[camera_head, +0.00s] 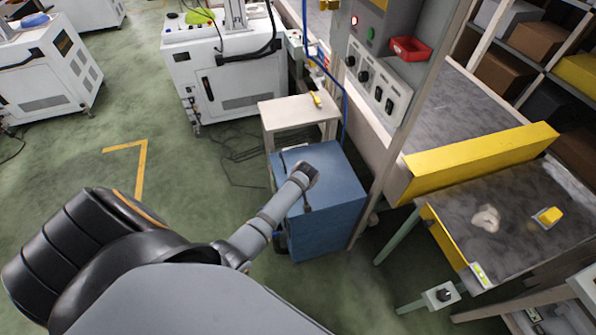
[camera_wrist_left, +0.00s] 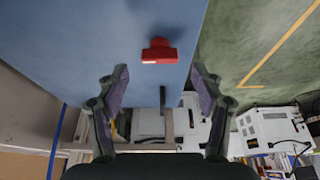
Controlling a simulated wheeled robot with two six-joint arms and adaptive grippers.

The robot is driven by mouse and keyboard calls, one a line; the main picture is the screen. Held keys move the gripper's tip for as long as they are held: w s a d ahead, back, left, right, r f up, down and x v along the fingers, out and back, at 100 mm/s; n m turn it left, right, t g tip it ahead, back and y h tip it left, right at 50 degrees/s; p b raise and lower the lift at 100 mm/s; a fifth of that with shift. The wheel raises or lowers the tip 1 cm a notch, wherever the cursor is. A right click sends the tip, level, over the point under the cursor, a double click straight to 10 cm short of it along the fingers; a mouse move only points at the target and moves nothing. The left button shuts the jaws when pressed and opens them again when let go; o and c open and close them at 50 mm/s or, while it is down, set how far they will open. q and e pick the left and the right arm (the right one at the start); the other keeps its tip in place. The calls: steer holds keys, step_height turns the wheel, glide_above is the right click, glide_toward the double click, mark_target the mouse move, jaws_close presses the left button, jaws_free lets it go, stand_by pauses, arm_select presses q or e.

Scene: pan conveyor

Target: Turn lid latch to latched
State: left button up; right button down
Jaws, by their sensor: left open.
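The lid latch (camera_wrist_left: 160,51) is a small red knob on the blue surface in the left wrist view. The blue box (camera_head: 335,205) stands on the floor in the head view, and its blue face (camera_wrist_left: 110,30) fills the upper left of the wrist view. My left gripper (camera_wrist_left: 161,72) is open and empty. The latch shows between the fingertips and a little beyond them, with no visible contact. In the head view my left arm reaches over the box and hides the latch. My right gripper is not in view.
A small beige table (camera_head: 285,108) with a yellow item stands behind the box. A control panel post (camera_head: 385,75) rises to its right. A grey worktable (camera_head: 500,215) with a yellow guard stands further right. Green floor lies open to the left.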

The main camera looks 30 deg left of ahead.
arm_select(q)
steer(key=v, duration=0.8)
steer(key=shift+r, duration=0.35)
steer(key=shift+s+d, duration=0.15)
